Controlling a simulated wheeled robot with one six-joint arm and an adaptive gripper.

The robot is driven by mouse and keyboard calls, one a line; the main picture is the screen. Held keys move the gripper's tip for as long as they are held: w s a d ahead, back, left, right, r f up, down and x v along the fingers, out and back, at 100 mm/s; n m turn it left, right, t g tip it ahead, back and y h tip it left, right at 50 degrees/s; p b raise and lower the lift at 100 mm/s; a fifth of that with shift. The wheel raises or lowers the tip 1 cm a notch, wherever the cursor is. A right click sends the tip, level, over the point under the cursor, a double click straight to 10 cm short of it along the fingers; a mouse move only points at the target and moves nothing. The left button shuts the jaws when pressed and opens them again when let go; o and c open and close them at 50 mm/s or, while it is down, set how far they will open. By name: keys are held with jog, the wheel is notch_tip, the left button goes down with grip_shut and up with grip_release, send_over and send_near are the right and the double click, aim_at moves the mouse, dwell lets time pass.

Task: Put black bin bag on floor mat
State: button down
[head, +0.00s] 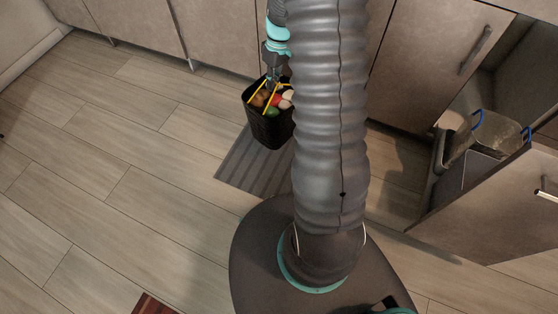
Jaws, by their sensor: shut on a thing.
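A black bin bag (267,128) with yellow straps hangs upright below my gripper (273,84). Its open top shows round contents in red, green, orange and white. My gripper is shut on the bag at its top, near the straps; the fingertips are small and partly hidden. The grey striped floor mat (247,165) lies on the floor beneath and in front of the bag. The bag overlaps the mat's upper part in the picture. I cannot tell whether its bottom touches the mat. My arm column hides the mat's right side.
Beige cabinets (215,35) line the back. At the right a cabinet door (490,205) stands open, with pull-out bins (480,165) with blue handles behind it. The wooden floor (110,165) at left is clear.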

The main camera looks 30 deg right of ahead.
jog(key=s+d+f+n+b, duration=0.2)
jog(key=d, duration=0.4)
jog(key=s+d+f+n+b, duration=0.1)
jog(key=s+d+n+b, duration=0.1)
jog(key=d, duration=0.4)
jog(key=shift+g, duration=0.4)
jog(key=a+f, duration=0.2)
jog(key=a, duration=0.2)
jog(key=a+f, duration=0.3)
jog(key=a+f+b, duration=0.1)
jog(key=a+f, duration=0.1)
jog(key=a, duration=0.2)
jog(key=shift+w+a+f, duration=0.2)
jog(key=shift+w+a, duration=0.05)
jog(key=shift+a, duration=0.05)
jog(key=shift+w+d+b+x, duration=0.15)
jog(key=shift+b+x, duration=0.1)
jog(key=shift+x, duration=0.7)
jog(key=shift+w+d+b+x, duration=0.1)
jog(key=shift+d+b+x, duration=0.1)
jog(key=shift+x, duration=0.75)
jog(key=shift+f, duration=0.15)
jog(key=shift+f, duration=0.15)
jog(key=c, duration=1.3)
grip_release()
